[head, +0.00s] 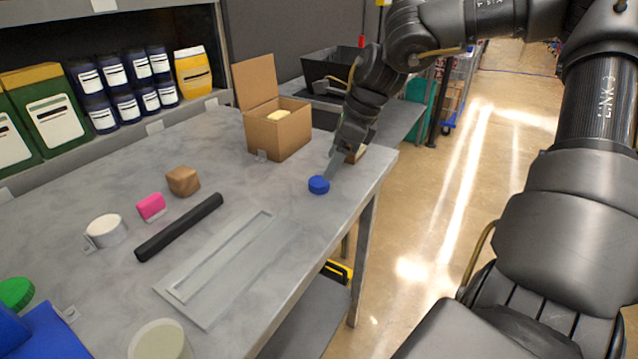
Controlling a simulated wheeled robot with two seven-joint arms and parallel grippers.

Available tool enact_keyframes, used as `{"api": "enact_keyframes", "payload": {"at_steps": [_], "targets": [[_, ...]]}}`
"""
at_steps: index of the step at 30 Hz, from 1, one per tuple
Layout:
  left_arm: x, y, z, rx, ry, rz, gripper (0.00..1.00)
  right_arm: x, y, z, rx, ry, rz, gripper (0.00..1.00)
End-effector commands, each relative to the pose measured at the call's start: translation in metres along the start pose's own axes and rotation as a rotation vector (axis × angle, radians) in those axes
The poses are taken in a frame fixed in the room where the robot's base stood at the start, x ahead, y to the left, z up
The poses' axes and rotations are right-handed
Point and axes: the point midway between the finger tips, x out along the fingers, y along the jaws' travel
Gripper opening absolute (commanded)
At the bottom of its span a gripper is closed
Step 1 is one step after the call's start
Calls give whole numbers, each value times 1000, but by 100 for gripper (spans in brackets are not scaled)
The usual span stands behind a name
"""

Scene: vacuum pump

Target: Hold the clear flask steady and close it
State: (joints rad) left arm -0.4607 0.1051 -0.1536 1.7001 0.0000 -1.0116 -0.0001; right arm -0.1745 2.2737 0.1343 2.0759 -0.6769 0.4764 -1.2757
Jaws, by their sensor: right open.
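A small round blue cap (319,185) lies on the grey workbench near its right edge. My right gripper (344,166) is open and low over the bench, just behind and right of the cap. One fingertip ends close to the cap; I cannot tell if they touch. A pale, translucent round vessel (160,342) stands at the bottom edge, partly cut off by the frame. It may be the clear flask, but I cannot be sure. My left gripper is not in view.
An open cardboard box (278,128) stands behind my right gripper. A black bar (180,227), pink block (151,206), brown block (183,181), white round container (105,230) and flat grey frame (222,262) lie on the bench (245,205). A green-topped item (16,292) is lower left.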

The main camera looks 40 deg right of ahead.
Motion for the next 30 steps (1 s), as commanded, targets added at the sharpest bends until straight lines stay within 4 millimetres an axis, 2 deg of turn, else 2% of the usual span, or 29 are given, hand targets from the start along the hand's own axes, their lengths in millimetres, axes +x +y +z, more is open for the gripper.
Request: {"api": "enact_keyframes", "payload": {"at_steps": [7, 18, 30], "targets": [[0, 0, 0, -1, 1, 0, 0, 3, 1, 0, 0, 1, 1, 67], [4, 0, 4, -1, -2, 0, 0, 49, 5, 4, 0, 2, 2, 67], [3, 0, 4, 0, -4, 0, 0, 52, 5, 4, 0, 0, 0, 67]]}}
